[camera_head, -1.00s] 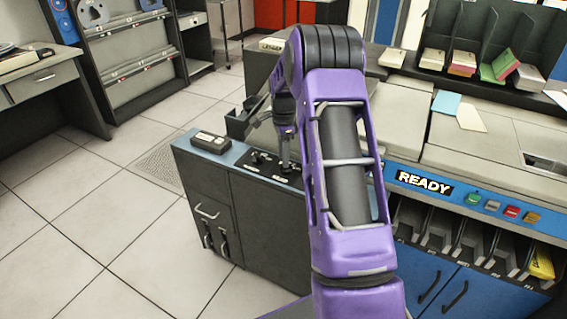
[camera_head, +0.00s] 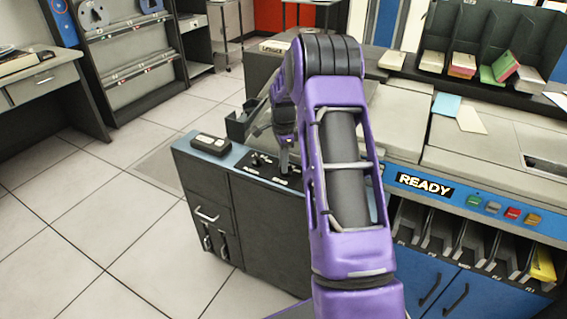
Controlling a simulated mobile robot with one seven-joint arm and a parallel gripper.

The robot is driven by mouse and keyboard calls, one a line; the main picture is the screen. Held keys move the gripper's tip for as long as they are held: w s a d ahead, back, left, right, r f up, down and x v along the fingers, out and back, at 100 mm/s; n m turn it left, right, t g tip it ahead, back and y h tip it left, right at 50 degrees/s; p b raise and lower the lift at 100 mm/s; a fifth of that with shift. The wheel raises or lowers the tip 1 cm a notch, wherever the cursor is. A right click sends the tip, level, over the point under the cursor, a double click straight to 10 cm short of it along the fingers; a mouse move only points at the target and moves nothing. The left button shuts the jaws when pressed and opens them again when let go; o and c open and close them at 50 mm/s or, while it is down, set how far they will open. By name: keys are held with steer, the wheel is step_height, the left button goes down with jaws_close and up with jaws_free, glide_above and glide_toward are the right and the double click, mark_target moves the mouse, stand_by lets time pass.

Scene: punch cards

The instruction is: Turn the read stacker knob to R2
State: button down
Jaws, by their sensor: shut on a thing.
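My gripper (camera_head: 284,162) points down at the small black knob panel (camera_head: 268,172) on top of the low grey cabinet. Its fingers are shut on the right-hand knob, above the right label, which I take to be the read stacker knob. The fingers hide most of this knob, so I cannot tell which way it points. The other knob (camera_head: 257,160) stands free, just left of my gripper. The panel's labels are too small to read surely.
A dark box (camera_head: 210,144) lies on the cabinet's blue top (camera_head: 196,157), left of the panel. A grey tray (camera_head: 240,124) stands behind. The machine with a READY sign (camera_head: 424,185) is at right, partly behind my arm. The tiled floor at left is clear.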

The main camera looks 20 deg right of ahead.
steer(key=shift+n, duration=0.3)
steer(key=n+p, duration=0.1)
steer(key=n, duration=0.2)
steer(key=shift+s+r+n, duration=0.1)
steer(key=shift+n, duration=0.2)
steer(key=shift+s+d+n+p, duration=0.15)
steer(key=shift+n+p, duration=0.25)
steer(key=shift+n, duration=1.8)
steer(key=c, duration=0.9)
jaws_free()
step_height(320, 180, up, 17)
steer(key=shift+r+p, duration=0.15)
steer(key=shift+p, duration=0.95)
